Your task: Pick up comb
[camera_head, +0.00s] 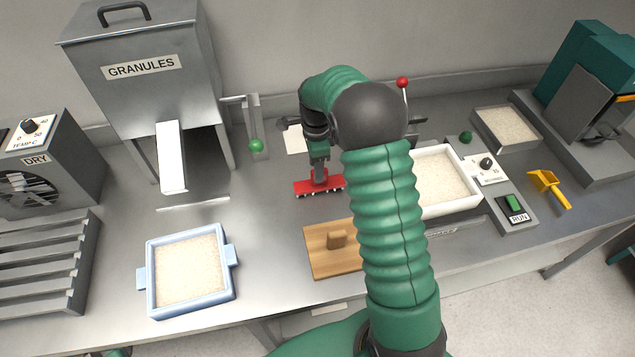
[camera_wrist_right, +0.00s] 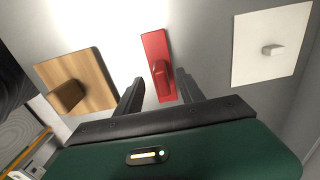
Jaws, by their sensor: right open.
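The comb appears to be the red bar (camera_head: 303,188) with small pale teeth along its lower edge, lying on the grey bench near the middle. In the right wrist view the red comb (camera_wrist_right: 156,47) has a raised red grip in its middle. My right gripper (camera_head: 320,176) is above the comb, and my arm hides part of the area to its right. In the right wrist view my right gripper (camera_wrist_right: 161,88) is open, its two dark fingers on either side of the comb's grip. I cannot tell whether they touch it. My left gripper is not in view.
A wooden board (camera_head: 318,267) with a knob lies in front of the comb. A white plate (camera_wrist_right: 250,65) with a knob lies on its other side. A blue-framed granule tray (camera_head: 154,299) is at left, a white granule tray (camera_head: 467,205) at right. A green-knobbed lever (camera_head: 256,145) stands behind.

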